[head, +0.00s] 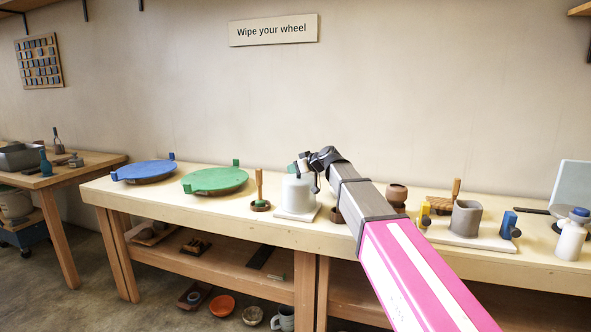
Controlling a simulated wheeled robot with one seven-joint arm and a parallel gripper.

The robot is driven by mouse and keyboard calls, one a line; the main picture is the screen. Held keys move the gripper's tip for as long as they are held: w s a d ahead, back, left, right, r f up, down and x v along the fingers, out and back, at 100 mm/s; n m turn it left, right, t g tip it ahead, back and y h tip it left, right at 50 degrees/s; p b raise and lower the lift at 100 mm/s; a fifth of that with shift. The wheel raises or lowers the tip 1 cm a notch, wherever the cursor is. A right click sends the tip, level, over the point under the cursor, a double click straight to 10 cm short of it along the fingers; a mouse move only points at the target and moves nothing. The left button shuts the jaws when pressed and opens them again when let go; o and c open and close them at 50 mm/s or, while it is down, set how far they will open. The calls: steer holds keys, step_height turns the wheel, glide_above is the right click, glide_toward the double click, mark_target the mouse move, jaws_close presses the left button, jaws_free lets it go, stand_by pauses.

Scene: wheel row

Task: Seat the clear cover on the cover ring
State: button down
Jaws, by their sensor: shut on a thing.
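The clear cover (298,197) is a pale, see-through-looking dome in the middle of the head view. It is upright over a white square base (283,214) on the bench. My gripper (303,175) is at the top of the cover and shut on it, with the dark wrist above and to the right. The fingertips are small and partly hidden by my wrist. I cannot make out the cover ring, nor tell whether the cover's rim touches what lies beneath it.
A wooden-handled tool (260,192) stands left of the cover, with a green disc (215,180) and a blue disc (145,170) further left. My pink arm crosses the bench front. A grey pot (466,218) and a white bottle (571,238) stand to the right.

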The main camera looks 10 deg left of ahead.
steer(key=shift+f, duration=0.4)
stand_by(0.9)
steer(key=c, duration=1)
jaws_free()
steer(key=shift+v, duration=1.8)
steer(key=o, duration=0.6)
steer(key=o, duration=0.4)
